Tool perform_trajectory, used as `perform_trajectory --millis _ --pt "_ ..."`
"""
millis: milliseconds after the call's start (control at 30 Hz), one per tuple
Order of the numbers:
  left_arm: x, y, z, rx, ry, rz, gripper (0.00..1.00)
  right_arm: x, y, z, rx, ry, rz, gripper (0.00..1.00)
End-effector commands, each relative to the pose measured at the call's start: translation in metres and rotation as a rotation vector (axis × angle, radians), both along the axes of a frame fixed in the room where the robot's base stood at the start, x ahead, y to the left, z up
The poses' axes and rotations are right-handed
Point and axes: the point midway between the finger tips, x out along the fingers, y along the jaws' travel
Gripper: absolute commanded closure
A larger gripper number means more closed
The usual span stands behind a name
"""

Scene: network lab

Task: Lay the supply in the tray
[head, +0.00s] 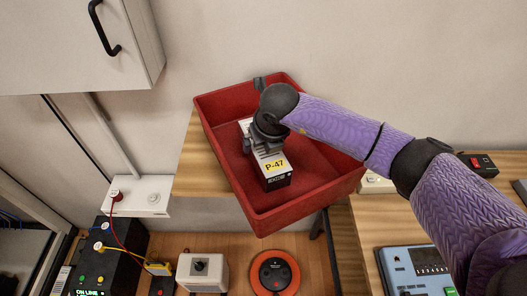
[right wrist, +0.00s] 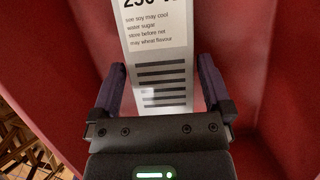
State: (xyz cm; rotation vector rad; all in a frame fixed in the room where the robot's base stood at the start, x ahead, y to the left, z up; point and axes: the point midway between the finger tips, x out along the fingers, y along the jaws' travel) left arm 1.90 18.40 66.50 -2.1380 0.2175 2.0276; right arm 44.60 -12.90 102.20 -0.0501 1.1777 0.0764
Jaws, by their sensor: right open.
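The supply (head: 275,171) is a white and dark box with a yellow "P-47" label. It lies inside the red tray (head: 285,216), near the middle of its floor. In the right wrist view the supply (right wrist: 161,50) shows a printed white label with dark bars, and the tray's red walls (right wrist: 285,60) surround it. My right gripper (head: 255,138) is over the box inside the tray. In the right wrist view its jaws (right wrist: 160,88) are open, with one finger on each side of the box. My left gripper is not in view.
The tray stands on a wooden surface (head: 192,170) against the wall. A wall cabinet (head: 75,45) hangs at upper left. Below are a white switch box (head: 203,272), an orange reel (head: 275,275) and a black powered unit (head: 105,255). A blue-grey device (head: 415,270) is at lower right.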

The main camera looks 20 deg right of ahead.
Motion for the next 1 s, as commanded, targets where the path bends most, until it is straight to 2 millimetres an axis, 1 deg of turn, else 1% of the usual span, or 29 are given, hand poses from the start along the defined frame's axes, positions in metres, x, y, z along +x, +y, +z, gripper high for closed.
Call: perform_trajectory --millis 167,200,267,300,367,400,467,500,667,1000 --pt "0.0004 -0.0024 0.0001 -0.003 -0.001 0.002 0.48 0.0005 -0.0001 -0.0008 0.0 0.0 0.0 0.0" --pt "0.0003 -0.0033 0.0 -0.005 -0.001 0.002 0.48 0.0005 -0.0001 -0.0008 0.0 0.0 0.0 0.02" --pt "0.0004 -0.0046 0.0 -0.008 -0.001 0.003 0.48 0.0005 -0.0002 -0.0007 0.0 0.0 0.0 0.15" --pt "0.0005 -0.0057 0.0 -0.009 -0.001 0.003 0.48 0.0005 -0.0002 -0.0007 0.0 0.0 0.0 0.23" --pt "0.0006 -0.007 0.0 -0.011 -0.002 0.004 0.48 0.0005 -0.0002 -0.0006 0.0 0.0 0.0 0.36" --pt "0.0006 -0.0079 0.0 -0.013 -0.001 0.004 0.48 0.0005 -0.0002 -0.0006 -0.001 0.0 0.0 0.44" --pt "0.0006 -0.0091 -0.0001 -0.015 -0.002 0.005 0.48 0.0005 -0.0002 -0.0006 -0.001 0.0 0.0 0.57" --pt "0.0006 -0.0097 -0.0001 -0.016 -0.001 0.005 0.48 0.0004 -0.0002 -0.0005 -0.001 0.0 0.0 0.66" --pt "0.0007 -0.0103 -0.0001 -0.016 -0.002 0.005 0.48 0.0004 -0.0003 -0.0005 -0.001 0.0 0.0 1.0" --pt "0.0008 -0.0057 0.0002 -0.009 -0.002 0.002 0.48 0.0012 -0.0001 0.0014 0.0 -0.004 0.0 1.0"
